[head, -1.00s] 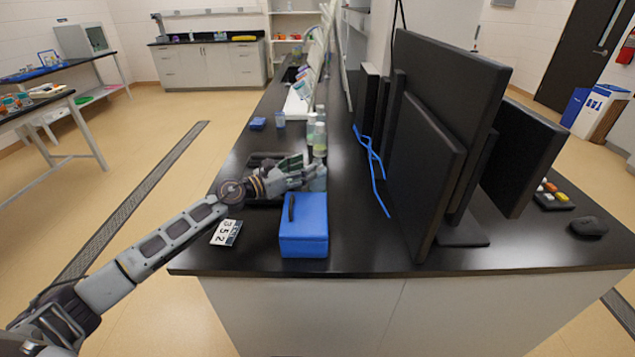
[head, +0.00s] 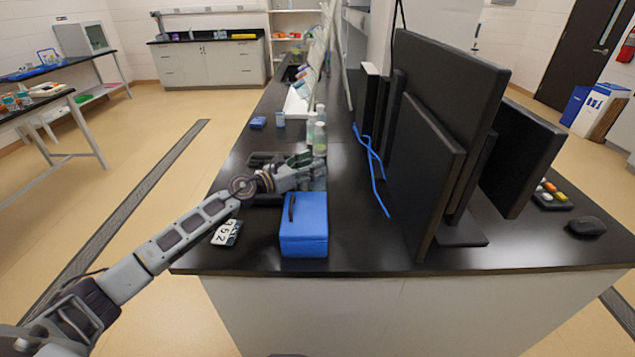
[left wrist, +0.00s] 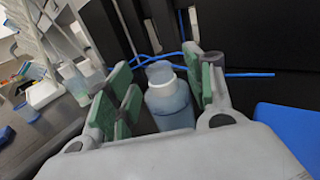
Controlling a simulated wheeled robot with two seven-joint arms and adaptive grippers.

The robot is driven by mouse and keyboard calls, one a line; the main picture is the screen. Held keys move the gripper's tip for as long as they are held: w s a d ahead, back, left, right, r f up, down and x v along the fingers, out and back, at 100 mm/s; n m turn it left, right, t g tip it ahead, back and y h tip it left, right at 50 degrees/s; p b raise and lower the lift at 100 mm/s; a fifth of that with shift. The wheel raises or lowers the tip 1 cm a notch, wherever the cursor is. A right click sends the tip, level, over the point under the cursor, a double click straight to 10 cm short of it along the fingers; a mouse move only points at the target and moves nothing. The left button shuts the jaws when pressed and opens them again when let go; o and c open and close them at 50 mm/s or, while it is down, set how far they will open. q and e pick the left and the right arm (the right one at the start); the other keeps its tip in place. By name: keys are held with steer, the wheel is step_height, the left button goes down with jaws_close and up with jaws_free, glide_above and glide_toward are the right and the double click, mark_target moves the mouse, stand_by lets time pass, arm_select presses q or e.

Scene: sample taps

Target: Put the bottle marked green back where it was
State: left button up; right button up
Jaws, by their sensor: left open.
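My left gripper (head: 312,170) is over the black bench, behind the blue box. In the left wrist view its green-padded fingers (left wrist: 165,92) stand apart. A bluish translucent bottle with a pale cap (left wrist: 172,105) stands between them; I cannot see contact. In the head view this bottle is mostly hidden by the gripper. Another pale bottle (head: 320,138) stands just beyond the gripper, with one more (head: 311,128) close behind it. My right gripper is not in view.
The blue box (head: 303,228) sits at the bench's front edge, with a numbered card (head: 227,232) to its left. Monitors (head: 424,170) and a blue cable (head: 373,170) stand to the right. A small blue cup (head: 281,119) is farther back.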

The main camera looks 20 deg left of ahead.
mark_target(318, 159)
arm_select(q)
steer(key=shift+x, duration=0.85)
steer(key=shift+w+d, duration=0.15)
steer(key=shift+w, duration=0.1)
steer(key=shift+w+d, duration=0.15)
steer(key=shift+w, duration=0.15)
steer(key=c, duration=0.5)
jaws_close()
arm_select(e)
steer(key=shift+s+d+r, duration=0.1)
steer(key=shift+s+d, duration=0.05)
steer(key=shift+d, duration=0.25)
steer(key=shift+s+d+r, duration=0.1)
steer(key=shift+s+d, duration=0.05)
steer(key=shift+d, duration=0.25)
